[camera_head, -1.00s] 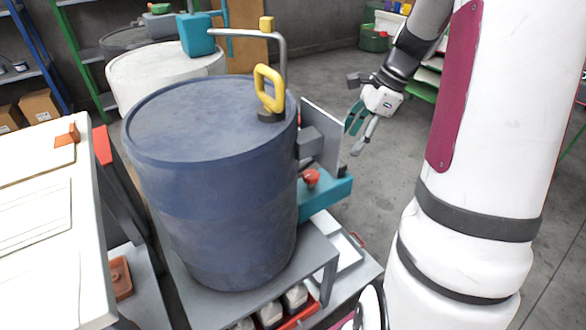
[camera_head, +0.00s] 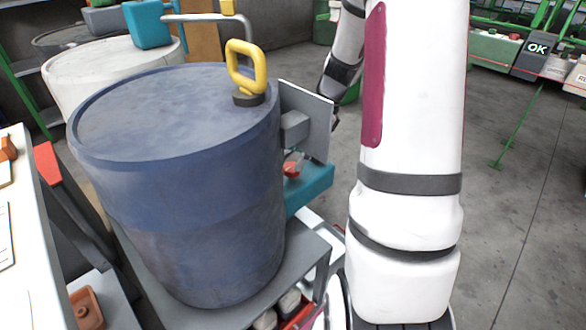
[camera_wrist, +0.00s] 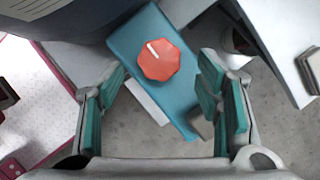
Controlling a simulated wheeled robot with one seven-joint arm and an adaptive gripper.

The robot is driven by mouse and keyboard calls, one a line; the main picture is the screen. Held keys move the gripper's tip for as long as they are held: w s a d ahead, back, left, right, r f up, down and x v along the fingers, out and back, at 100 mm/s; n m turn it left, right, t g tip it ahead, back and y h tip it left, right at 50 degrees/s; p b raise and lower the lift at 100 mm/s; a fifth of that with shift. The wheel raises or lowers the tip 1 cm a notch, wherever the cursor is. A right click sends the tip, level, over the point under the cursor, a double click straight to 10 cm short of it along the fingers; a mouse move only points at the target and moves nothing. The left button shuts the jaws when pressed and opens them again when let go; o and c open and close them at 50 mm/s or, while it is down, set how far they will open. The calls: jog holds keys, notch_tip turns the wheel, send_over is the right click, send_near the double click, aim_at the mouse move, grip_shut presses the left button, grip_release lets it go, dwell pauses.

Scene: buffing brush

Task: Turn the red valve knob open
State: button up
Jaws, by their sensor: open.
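The red valve knob (camera_wrist: 160,62) is octagonal with a white mark towards its upper left. It sits on a teal block (camera_wrist: 128,48) in the wrist view. In the head view the knob (camera_head: 291,170) shows small and partly covered, beside the blue drum on the teal block (camera_head: 312,186). My gripper (camera_wrist: 162,70) is open, with one teal-padded finger to the left and one to the right of the knob. Neither finger visibly touches it. In the head view my gripper is mostly hidden behind the upright grey plate.
The blue drum (camera_head: 180,190) with a yellow handle (camera_head: 247,72) stands close left of the knob. The grey plate (camera_head: 308,118) rises beside the drum. A grey stand (camera_head: 285,270) is below. Open floor (camera_head: 500,210) lies to the right.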

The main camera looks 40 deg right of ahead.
aim_at(292, 166)
jog(key=shift+b+x, duration=0.55)
jog(key=shift+x, duration=1.3)
jog(key=c, duration=1.2)
